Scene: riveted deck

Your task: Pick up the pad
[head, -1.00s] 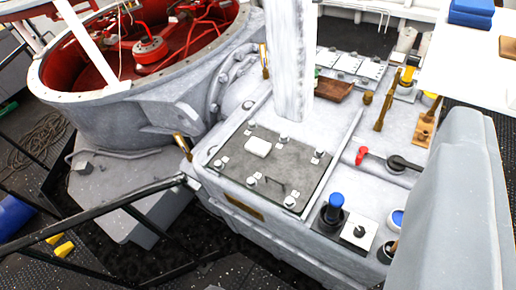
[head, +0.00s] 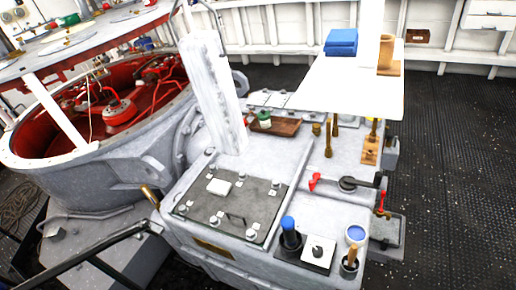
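A small white pad-like block (head: 219,187) lies flat on the dark bolted plate (head: 262,196) on top of the grey housing. A blue block (head: 341,42), which looks layered and soft, lies on the white shelf (head: 338,88) at the back. I cannot tell for certain which of the two is the pad. Nothing covers either one. My gripper is not in view, so its opening and anything in it are hidden.
A thick white post (head: 213,95) stands behind the plate. A blue-topped knob (head: 289,232), a red-ended lever (head: 345,184) and a wooden tray (head: 275,126) share the housing top. A large open red-lined drum (head: 105,125) is at left. Dark floor (head: 455,150) at right is clear.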

